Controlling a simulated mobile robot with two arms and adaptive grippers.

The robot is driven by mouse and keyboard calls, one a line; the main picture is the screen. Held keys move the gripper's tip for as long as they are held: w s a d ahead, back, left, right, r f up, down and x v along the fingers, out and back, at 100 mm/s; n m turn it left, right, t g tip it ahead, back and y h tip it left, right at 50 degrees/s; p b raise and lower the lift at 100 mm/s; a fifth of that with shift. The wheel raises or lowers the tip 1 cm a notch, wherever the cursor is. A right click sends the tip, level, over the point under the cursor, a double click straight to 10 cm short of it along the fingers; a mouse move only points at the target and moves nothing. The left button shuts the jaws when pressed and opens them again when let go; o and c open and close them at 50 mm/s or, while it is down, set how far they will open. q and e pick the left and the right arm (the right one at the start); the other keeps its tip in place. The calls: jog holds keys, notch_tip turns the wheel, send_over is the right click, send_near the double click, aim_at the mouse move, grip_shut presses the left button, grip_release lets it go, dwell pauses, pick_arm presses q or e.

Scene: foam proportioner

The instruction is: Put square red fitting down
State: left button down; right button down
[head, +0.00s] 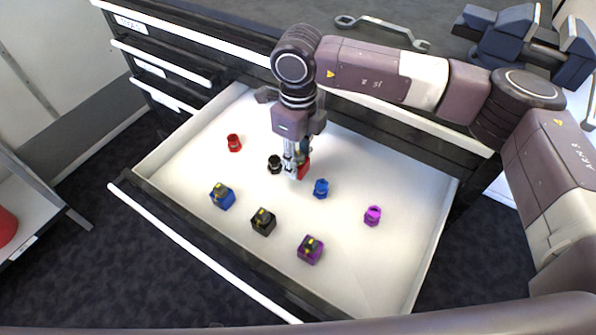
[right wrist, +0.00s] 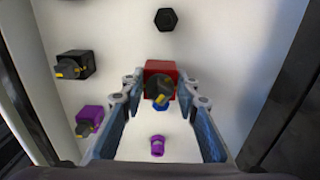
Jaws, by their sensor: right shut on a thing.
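The square red fitting (right wrist: 160,72) is a red block with a dark knob and a yellow mark. It sits between the fingertips of my right gripper (right wrist: 159,86), which is shut on it. In the head view the fitting (head: 303,170) shows only in part behind the fingers of my right gripper (head: 297,168), low over the white drawer floor (head: 340,240). I cannot tell whether it touches the floor. My left gripper is not in view.
Near the gripper are a round black fitting (head: 274,164) and a round blue fitting (head: 321,188). A round red one (head: 234,142) and purple one (head: 373,215) stand farther off. Square blue (head: 222,196), black (head: 263,221) and purple (head: 310,249) fittings line the front.

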notch_tip(320, 180, down, 4)
jog(key=shift+r, duration=0.1)
jog(key=shift+f, duration=0.4)
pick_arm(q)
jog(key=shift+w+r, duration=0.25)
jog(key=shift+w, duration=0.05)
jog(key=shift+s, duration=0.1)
pick_arm(e)
jog(key=c, duration=1.5)
grip_release()
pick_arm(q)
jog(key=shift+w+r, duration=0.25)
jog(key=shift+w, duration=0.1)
